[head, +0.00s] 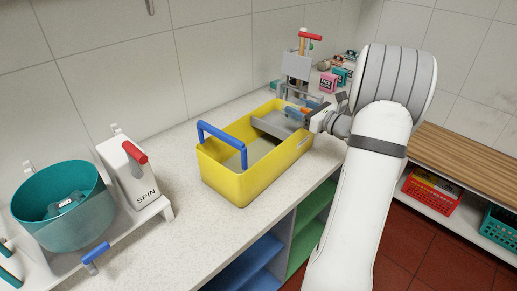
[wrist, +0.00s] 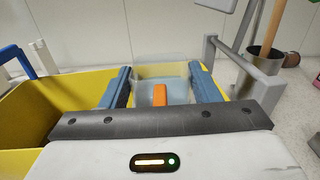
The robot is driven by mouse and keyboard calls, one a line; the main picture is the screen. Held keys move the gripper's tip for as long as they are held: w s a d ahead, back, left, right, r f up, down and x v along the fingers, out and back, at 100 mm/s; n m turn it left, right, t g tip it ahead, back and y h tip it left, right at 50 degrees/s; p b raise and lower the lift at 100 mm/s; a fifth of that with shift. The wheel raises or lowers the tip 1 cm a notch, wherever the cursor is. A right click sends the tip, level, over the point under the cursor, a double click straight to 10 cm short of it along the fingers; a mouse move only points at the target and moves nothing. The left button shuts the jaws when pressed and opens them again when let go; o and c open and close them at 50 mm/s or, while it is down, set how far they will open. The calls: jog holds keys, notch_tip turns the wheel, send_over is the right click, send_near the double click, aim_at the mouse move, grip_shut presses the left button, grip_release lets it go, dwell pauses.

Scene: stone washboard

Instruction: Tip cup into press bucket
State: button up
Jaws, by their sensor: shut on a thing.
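A clear cup (wrist: 150,72) with an orange handle (wrist: 160,96) is in the wrist view, with pale bluish contents showing through its wall. My gripper (wrist: 161,70) has its blue fingers on either side of the orange handle and is shut on it. A yellow bucket (head: 243,170) with a blue handle (head: 222,134) and a grey plate inside stands on the counter. In the head view my gripper (head: 298,110) is at the bucket's far right end. The cup is small and partly hidden there, and I cannot tell its exact tilt.
A grey frame (wrist: 235,62) and a metal pot (wrist: 263,62) stand right of the cup. A teal tub (head: 65,225) and the white SPIN unit (head: 130,175) stand left. Small boxes (head: 328,82) crowd the back right. The counter (head: 170,240) in front is clear.

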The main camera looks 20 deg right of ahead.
aim_at(287, 118)
jog(key=shift+s+a+f+n+b, duration=0.15)
jog(key=shift+f+n+b, duration=0.3)
jog(key=shift+b, duration=0.3)
jog(key=shift+s+a+f+n+b, duration=0.25)
jog(key=shift+a+n+b, duration=0.2)
jog(key=shift+b, duration=0.35)
jog(key=a+n+b, duration=0.1)
jog(key=n+b, duration=0.1)
jog(key=a+r+b, duration=0.1)
jog(key=shift+s+a+n, duration=0.3)
jog(key=shift+n, duration=0.1)
jog(key=shift+s+a+r, duration=0.1)
jog(key=shift+a+r, duration=0.05)
jog(key=shift+r, duration=0.05)
jog(key=shift+a+n, duration=0.1)
jog(key=shift+n, duration=0.3)
jog(key=shift+s+a+f+n+b, duration=0.25)
jog(key=shift+a+n+b, duration=0.2)
jog(key=shift+b, duration=0.35)
jog(key=shift+s+a+f+n+b, duration=0.15)
jog(key=shift+a+f+n+b, duration=0.25)
jog(key=shift+b, duration=0.35)
jog(key=shift+s+a+r+n+b, duration=0.15)
jog(key=shift+r+n+b, duration=0.1)
jog(key=shift+n, duration=0.2)
jog(key=shift+w+a+r+n+b, duration=0.15)
jog(key=shift+n+b, duration=0.1)
jog(key=shift+n, duration=0.15)
